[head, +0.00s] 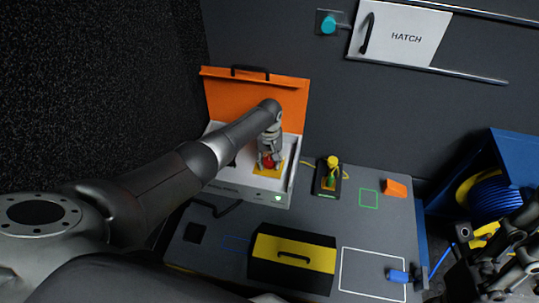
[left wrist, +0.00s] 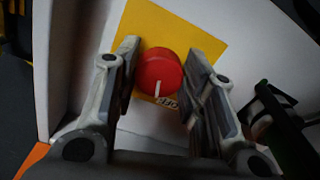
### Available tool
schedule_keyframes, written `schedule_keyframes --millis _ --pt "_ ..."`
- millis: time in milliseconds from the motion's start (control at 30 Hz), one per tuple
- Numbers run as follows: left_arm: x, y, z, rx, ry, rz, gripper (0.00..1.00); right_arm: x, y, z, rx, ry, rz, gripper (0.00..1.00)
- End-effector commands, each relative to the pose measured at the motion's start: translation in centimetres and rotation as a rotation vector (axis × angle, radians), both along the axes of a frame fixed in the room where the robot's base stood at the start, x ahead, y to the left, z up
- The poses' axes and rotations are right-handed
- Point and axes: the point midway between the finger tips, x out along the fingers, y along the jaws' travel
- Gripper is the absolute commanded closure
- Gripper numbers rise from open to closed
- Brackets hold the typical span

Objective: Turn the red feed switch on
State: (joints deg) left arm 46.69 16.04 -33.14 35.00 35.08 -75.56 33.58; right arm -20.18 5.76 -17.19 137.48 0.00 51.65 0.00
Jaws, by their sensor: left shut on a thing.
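The red feed switch (left wrist: 160,72) is a round red knob on a yellow plate (left wrist: 205,42) in the left wrist view. Its white mark points down in that view, beside small lettering that I cannot read surely. In the head view the red knob (head: 268,162) shows inside a white case (head: 215,178) with a raised orange lid (head: 228,98). My left gripper (left wrist: 160,80) is shut on the knob, one finger at each side. My right gripper (head: 515,245) seems to be among dark parts at the lower right, far from the switch; its jaws are unclear.
A green light (head: 278,197) shows on the case's front. To its right stand a black box with a yellow knob (head: 333,161) and an orange block (head: 395,187). A yellow-and-black toolbox (head: 312,252) stands in front. A blue cable reel (head: 498,190) is at right.

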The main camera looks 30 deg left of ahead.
Motion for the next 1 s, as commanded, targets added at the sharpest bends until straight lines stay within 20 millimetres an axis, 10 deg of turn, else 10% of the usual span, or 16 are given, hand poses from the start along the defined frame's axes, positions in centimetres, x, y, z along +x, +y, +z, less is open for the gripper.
schedule_keyframes --millis 1000 --pt "0.01 0.28 -0.01 -0.002 -0.001 -0.890 0.86 0.01 0.02 1.30 0.000 0.000 0.000 0.68"
